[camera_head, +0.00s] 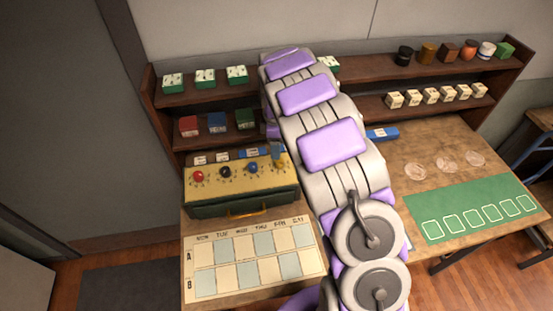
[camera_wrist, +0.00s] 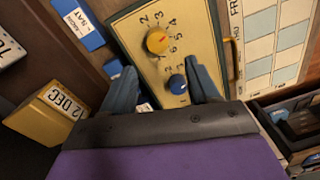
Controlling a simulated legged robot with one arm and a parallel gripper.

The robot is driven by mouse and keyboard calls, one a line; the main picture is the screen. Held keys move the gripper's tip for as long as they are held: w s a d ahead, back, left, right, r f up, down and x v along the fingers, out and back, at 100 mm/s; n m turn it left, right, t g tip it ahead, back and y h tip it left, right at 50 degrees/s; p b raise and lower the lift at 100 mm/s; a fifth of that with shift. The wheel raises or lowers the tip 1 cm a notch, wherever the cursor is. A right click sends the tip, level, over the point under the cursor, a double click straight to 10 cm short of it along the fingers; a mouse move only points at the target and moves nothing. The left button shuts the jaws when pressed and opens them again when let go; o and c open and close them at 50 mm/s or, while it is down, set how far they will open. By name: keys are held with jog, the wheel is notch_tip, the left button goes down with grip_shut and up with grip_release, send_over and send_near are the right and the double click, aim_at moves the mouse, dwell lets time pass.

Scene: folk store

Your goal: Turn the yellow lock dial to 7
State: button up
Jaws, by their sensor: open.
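The yellow dial (camera_wrist: 158,41) sits on the cream top panel (camera_wrist: 128,27) of the lock box in the wrist view. It carries a small reddish mark and is ringed by printed numbers; which number it points to is not clear. The blue dial (camera_wrist: 177,84) is beside it, between my fingers in the picture. My gripper (camera_wrist: 159,66) is open, its two blue fingers spread, with the yellow dial just beyond the fingertips and apparently not held.
A calendar board (camera_head: 255,262) lies in front of the box. A wooden shelf (camera_head: 205,95) with small boxes stands behind. A green mat (camera_head: 475,210) and clear discs (camera_head: 446,165) lie on the right. In the wrist view, a yellow date block (camera_wrist: 48,113) is left of my fingers.

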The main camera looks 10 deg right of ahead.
aim_at(282, 160)
jog(key=f, duration=0.2)
jog(key=d+f, duration=0.1)
jog(key=f, duration=0.2)
jog(key=shift+s+d+f, duration=0.1)
jog(key=shift+d+f, duration=0.15)
jog(key=shift+f, duration=0.05)
jog(key=shift+d+f, duration=0.3)
jog(key=shift+f, duration=0.25)
jog(key=shift+a, duration=0.95)
jog(key=shift+c, duration=0.9)
jog(key=shift+d, duration=0.6)
jog(key=c, duration=0.8)
jog(key=shift+c, duration=0.2)
jog(key=shift+a+r, duration=0.1)
jog(key=shift+a, duration=0.1)
